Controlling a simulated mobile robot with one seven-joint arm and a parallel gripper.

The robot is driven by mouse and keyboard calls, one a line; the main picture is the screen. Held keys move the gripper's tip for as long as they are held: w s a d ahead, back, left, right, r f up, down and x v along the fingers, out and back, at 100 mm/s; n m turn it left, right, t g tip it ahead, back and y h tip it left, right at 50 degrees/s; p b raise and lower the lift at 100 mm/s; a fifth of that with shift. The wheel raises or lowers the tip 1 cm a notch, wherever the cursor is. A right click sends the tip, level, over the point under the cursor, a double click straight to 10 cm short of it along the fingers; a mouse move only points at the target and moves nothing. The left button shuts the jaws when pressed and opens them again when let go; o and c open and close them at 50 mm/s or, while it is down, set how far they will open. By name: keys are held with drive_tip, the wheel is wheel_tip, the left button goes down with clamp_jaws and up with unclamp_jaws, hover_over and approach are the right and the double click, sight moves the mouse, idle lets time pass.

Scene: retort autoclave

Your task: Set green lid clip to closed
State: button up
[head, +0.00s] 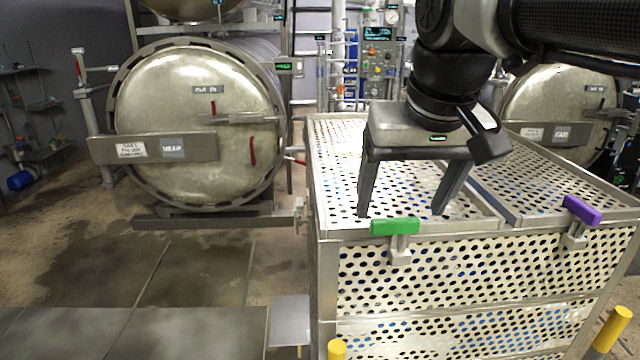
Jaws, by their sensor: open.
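The green lid clip (395,226) is a green bar on a metal bracket at the front top edge of a perforated metal basket (322,270), left of the middle of that edge. The bar lies roughly level along the rim. My gripper (402,213) points down above the basket lid (340,150), with its two fingers apart and nothing between them. In the picture its fingertips are just above and to either side of the clip. I cannot tell whether they touch the lid or how far behind the clip they are.
A purple clip (581,209) sits on the same edge to the right, tilted. Yellow-capped posts (612,328) stand at the front. A round autoclave door (200,125) is at the left, another (560,105) at the right behind my arm. The floor at left is open.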

sight(396, 219)
drive_tip(key=shift+x, duration=1.6)
drive_tip(key=shift+c, duration=0.2)
drive_tip(key=c, duration=1)
